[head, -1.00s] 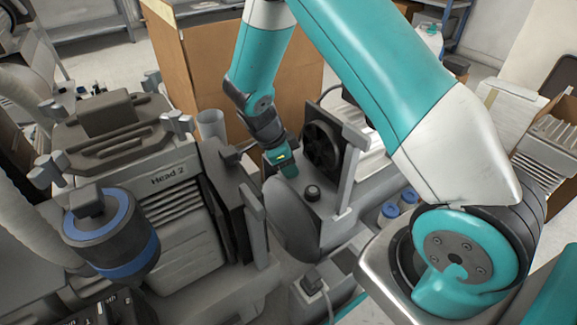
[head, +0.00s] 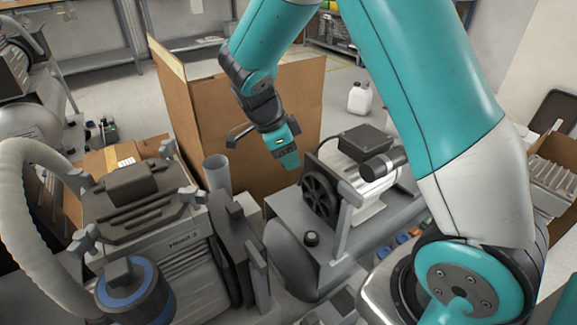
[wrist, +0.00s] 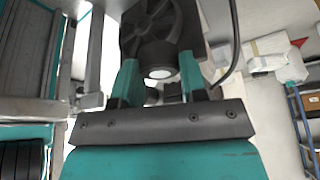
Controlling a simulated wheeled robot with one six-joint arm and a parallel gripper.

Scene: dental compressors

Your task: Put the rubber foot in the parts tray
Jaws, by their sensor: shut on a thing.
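My gripper (head: 287,158) is up in front of the large cardboard box, above and left of a compressor with a black fan. In the wrist view, its two teal fingers (wrist: 160,82) are on either side of a dark round piece with a pale end, which looks like the rubber foot (wrist: 158,56). The gripper is shut on it. In the head view, the piece is too small or hidden to make out at the fingertips. I cannot pick out the parts tray for sure in either view.
The compressor tank (head: 290,262) with a black knob (head: 311,238) stands below my gripper. The Head 2 compressor (head: 165,240) is at left, with a grey upright tube (head: 217,172) beside it. The cardboard box (head: 270,105) stands behind.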

